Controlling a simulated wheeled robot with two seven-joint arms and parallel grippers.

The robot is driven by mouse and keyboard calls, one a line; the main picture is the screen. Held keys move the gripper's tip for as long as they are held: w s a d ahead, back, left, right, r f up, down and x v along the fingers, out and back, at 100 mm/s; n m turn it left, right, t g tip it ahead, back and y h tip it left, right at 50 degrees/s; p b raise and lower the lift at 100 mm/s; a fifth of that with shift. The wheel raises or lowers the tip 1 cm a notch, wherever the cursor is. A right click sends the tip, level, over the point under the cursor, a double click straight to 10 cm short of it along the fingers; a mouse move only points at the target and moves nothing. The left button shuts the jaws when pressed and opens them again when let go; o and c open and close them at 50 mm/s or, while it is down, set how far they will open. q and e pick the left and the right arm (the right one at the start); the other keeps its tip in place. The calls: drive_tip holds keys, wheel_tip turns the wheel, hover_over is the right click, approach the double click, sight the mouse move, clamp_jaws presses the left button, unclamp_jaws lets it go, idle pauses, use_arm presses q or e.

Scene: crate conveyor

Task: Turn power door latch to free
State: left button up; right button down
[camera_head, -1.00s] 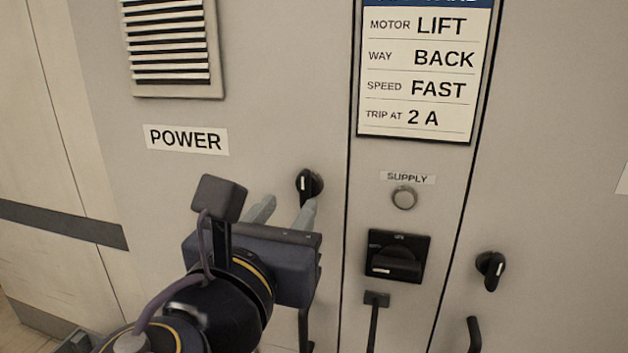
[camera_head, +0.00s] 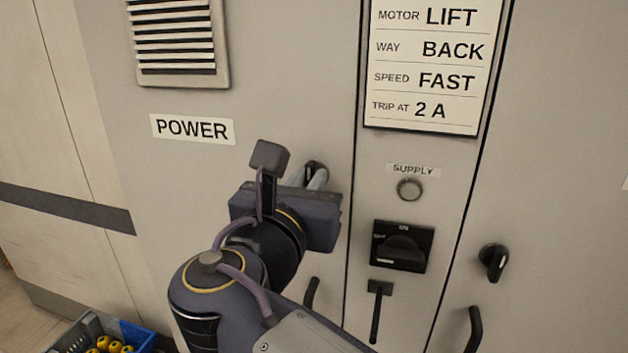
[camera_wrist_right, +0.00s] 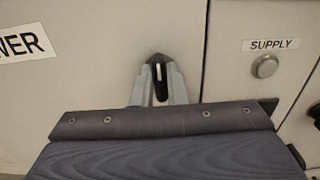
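The power door latch (camera_head: 311,168) is a small black knob with a white line, on the grey door right of the POWER label (camera_head: 192,129). My right gripper (camera_head: 308,178) is at it, with its two pale fingers close together and partly hiding the knob. In the right wrist view the latch (camera_wrist_right: 159,70) sits between the fingertips, one finger on each side, and its white line stands about upright. The fingers look shut on it. My left gripper is not in view.
Right of the door seam are a round SUPPLY button (camera_head: 410,189), a black rotary switch (camera_head: 402,246) and another black latch (camera_head: 493,262). A black door handle (camera_head: 312,293) is below my gripper. A blue crate (camera_head: 138,336) with yellow parts nearby is at lower left.

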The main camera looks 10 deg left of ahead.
idle(0.3)
drive_tip(key=shift+d+f+m+b, duration=0.1)
drive_tip(key=shift+m+b, duration=2.2)
drive_tip(key=shift+m, duration=0.65)
drive_tip(key=shift+d+f+m+b, duration=0.1)
drive_tip(key=shift+m+b, duration=2.15)
drive_tip(key=shift+m, duration=0.65)
drive_tip(key=shift+d+f+m+b, duration=0.1)
drive_tip(key=shift+m+b, duration=2.2)
drive_tip(key=shift+m, duration=0.65)
drive_tip(key=c, duration=1.4)
unclamp_jaws()
drive_tip(key=shift+c, duration=0.2)
